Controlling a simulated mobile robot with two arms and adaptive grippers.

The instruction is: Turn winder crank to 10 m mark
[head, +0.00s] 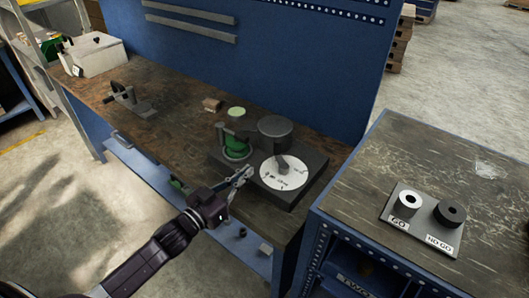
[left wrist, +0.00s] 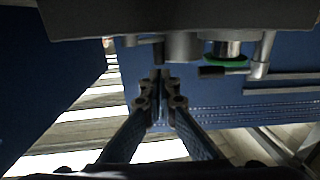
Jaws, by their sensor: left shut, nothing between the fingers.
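The winder stands on the workbench, with a dark flat base (head: 300,190), a green spool (head: 238,150) and a white dial (head: 285,173) with small black marks I cannot read. A grey crank (head: 221,132) with an upright handle sits over the spool. My left gripper (head: 246,172) is shut and empty near the base's front left edge, below the crank. In the left wrist view its fingertips (left wrist: 161,78) are together, with the green ring (left wrist: 226,61) and crank arm (left wrist: 263,55) beyond. My right gripper is out of view.
A grey clamp-like fixture (head: 130,100) and a white box (head: 95,54) stand on the bench to the left. A small wooden block (head: 212,104) and a pale green disc (head: 236,112) lie behind the winder. A cabinet (head: 440,160) at the right bears the GO and NO GO gauges.

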